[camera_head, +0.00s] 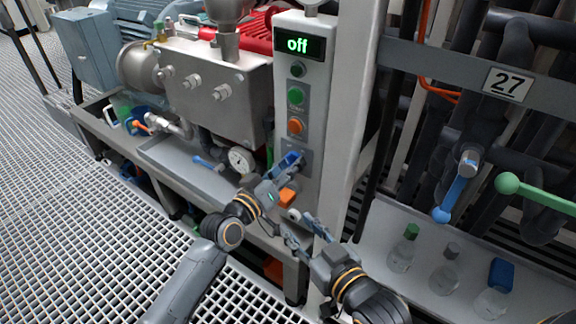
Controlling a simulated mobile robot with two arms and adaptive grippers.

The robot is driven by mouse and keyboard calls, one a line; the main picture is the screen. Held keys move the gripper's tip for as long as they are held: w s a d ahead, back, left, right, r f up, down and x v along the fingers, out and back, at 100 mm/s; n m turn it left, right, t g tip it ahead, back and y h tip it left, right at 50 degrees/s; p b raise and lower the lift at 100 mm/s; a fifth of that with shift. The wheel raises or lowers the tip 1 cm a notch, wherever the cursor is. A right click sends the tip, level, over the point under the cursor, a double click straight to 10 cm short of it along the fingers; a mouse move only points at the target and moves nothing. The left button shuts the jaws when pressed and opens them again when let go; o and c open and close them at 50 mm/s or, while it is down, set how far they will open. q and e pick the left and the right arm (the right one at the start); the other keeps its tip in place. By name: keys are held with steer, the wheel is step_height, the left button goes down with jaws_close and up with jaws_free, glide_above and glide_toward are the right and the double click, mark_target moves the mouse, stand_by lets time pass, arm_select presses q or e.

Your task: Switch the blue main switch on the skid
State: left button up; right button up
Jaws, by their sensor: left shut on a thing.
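The blue main switch (291,158) is on the lower part of the grey control panel (308,80) of the skid, partly covered by my gripper. My right gripper (298,228) is lower, in front of the panel's foot. Its fingers are apart and nothing shows between them.
Green (295,95) and orange (295,126) buttons sit above the switch. A white post (352,110) stands right of the panel. A pressure gauge (241,160) is to the left. Bottles (404,250) stand on a tray at right, below a blue-handled valve (455,195).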

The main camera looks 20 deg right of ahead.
stand_by(0.3)
arm_select(q)
steer(key=o, duration=1.2)
steer(key=shift+c, duration=0.2)
steer(key=v, duration=1.2)
steer(key=shift+s, duration=0.1)
